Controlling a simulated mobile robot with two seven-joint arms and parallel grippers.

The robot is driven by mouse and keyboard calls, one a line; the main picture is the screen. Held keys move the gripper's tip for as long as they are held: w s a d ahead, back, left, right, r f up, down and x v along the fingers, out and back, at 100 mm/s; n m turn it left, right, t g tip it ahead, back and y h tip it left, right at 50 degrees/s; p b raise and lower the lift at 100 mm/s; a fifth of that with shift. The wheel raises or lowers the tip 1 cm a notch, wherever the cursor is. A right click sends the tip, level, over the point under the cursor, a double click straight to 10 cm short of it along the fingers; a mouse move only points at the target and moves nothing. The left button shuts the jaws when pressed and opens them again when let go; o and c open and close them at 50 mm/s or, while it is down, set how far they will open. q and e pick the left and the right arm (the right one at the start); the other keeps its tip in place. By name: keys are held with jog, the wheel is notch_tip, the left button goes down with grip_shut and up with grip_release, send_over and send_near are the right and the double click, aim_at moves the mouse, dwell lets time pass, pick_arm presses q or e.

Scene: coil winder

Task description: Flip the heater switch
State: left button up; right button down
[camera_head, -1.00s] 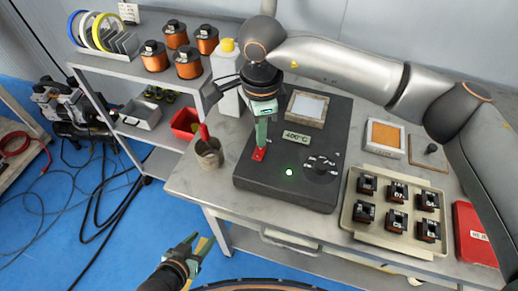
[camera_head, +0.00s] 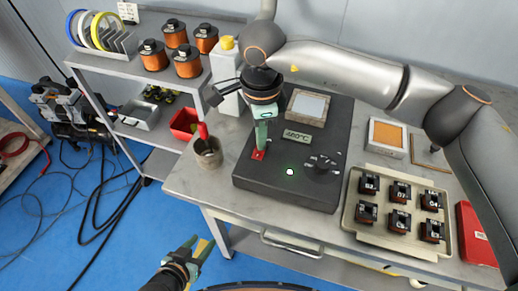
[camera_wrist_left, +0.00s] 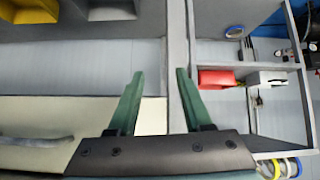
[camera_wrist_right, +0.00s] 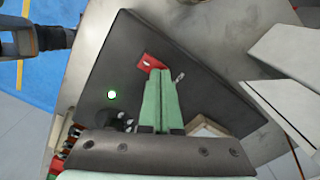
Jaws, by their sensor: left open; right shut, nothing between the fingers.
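The dark heater unit (camera_head: 290,190) stands on the bench, with a display (camera_head: 298,136) reading about 400°C, a knob (camera_head: 322,164) and a lit green lamp (camera_head: 290,172). Its red switch plate (camera_head: 257,156) is at the front left of the top, partly covered by my right gripper (camera_head: 260,147). In the right wrist view, the shut, empty fingers (camera_wrist_right: 156,75) end at the red plate (camera_wrist_right: 147,60); a small metal piece (camera_wrist_right: 179,77) shows beside them. I cannot tell the switch lever's position or whether the fingers touch it. My left gripper (camera_head: 197,248) is open and empty, low in front of the bench.
A cup (camera_head: 208,153) with a red-handled tool stands left of the heater, with a yellow-capped bottle (camera_head: 228,88) behind. A tray (camera_head: 350,222) of several black parts lies right, beside a red box (camera_head: 474,235). A shelf (camera_head: 130,62) holds copper coils.

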jog(key=shift+f, duration=0.25)
jog(key=shift+r, duration=0.15)
jog(key=shift+r+p, duration=1.65)
jog(key=shift+r, duration=1.8)
